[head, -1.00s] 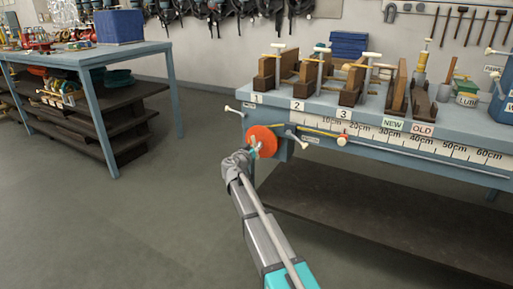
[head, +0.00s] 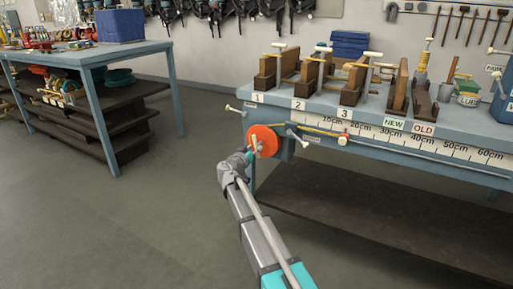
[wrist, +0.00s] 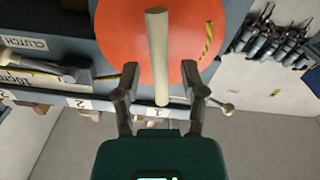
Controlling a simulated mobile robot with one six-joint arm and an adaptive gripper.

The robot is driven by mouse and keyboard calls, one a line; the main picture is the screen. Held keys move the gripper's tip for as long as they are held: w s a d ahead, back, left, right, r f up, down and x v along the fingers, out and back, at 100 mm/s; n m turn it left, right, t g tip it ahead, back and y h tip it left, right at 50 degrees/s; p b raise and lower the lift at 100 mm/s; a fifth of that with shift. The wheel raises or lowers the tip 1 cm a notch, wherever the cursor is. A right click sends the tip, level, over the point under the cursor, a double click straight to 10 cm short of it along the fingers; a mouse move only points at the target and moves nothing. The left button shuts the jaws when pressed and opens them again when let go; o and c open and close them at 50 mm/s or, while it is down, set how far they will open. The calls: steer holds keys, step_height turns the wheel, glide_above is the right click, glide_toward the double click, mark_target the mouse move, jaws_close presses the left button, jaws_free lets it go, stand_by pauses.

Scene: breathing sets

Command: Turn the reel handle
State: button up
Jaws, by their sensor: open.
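The orange reel (head: 268,141) is mounted on the front left end of the blue workbench. Its pale, rod-shaped handle (wrist: 157,50) stands out from the disc toward my wrist camera. In the wrist view the orange reel disc (wrist: 115,40) fills the upper middle. My gripper (wrist: 160,85) is open, with one finger on each side of the handle's lower end and gaps on both sides. No contact with the handle shows. In the head view my gripper (head: 250,158) is just in front of the reel and small, so its fingers are hard to make out.
The workbench (head: 300,105) carries wooden clamps, numbered labels and a ruler strip. A lever marked CLUTCH (wrist: 30,48) shows at the left of the wrist view. Another blue table (head: 100,52) with shelves stands at the left. The floor between them is clear.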

steer(key=v, duration=0.9)
steer(key=s+d+f+g+y+p, duration=0.1)
steer(key=s+d+f+g, duration=0.45)
steer(key=d, duration=0.35)
steer(key=s+d+f+g, duration=0.45)
steer(key=s+d, duration=0.25)
steer(key=d, duration=0.2)
steer(key=s+d+f+n+g+y, duration=0.1)
steer(key=s+f+g+y, duration=0.1)
steer(key=s, duration=0.7)
steer(key=s+d+f+n+g+y+p, duration=0.1)
steer(key=s+f+n+g+y, duration=0.1)
steer(key=s+y, duration=0.4)
step_height(320, 180, down, 2)
steer(key=s+g, duration=0.1)
steer(key=s, duration=0.1)
steer(key=shift+s+f+g, duration=0.25)
steer(key=shift+s+g, duration=0.05)
steer(key=shift+s, duration=0.05)
steer(key=shift+d, duration=0.15)
